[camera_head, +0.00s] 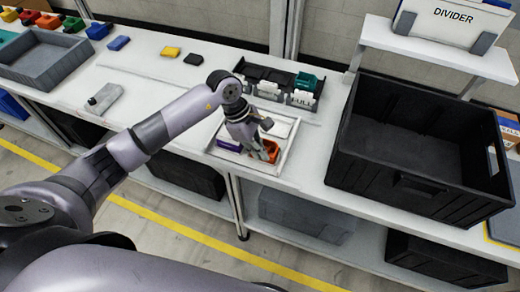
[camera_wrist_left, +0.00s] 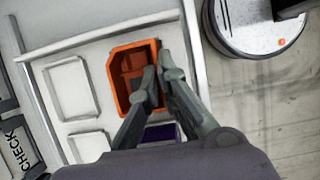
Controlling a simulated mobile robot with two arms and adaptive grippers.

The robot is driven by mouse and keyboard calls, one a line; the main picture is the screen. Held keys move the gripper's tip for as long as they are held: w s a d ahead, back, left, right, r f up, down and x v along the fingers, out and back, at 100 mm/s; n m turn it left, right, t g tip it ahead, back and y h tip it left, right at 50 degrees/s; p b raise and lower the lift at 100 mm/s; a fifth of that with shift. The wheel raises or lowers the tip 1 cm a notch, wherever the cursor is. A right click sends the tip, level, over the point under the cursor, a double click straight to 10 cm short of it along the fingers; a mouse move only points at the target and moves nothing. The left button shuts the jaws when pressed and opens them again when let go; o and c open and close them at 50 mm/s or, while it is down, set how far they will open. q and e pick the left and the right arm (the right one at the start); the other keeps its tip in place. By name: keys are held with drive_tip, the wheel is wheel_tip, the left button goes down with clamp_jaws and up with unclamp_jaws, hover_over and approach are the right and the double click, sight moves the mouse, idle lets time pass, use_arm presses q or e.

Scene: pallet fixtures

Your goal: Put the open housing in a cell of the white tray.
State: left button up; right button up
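The open housing is an orange, open-topped box with inner walls, at the front right of the white tray (camera_head: 292,148) in the head view (camera_head: 271,151). In the left wrist view the housing (camera_wrist_left: 122,84) lies over one cell of the tray (camera_wrist_left: 100,39); I cannot tell whether it rests on the cell floor. My left gripper (camera_wrist_left: 158,72) points down at it, with its fingers close together on either side of one housing wall. The gripper also shows in the head view (camera_head: 262,140), partly covering the housing. My right gripper is out of view.
A purple part (camera_head: 229,145) sits in another tray cell; two cells look empty. A black bin rack (camera_head: 268,85) stands behind the tray, and a large black crate (camera_head: 420,150) to its right. A grey tray (camera_head: 45,60) stands at the far left.

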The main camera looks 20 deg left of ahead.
use_arm(q)
drive_tip(key=o, duration=0.6)
drive_tip(key=shift+c, duration=0.2)
drive_tip(key=v, duration=1.2)
drive_tip(key=shift+d, duration=0.1)
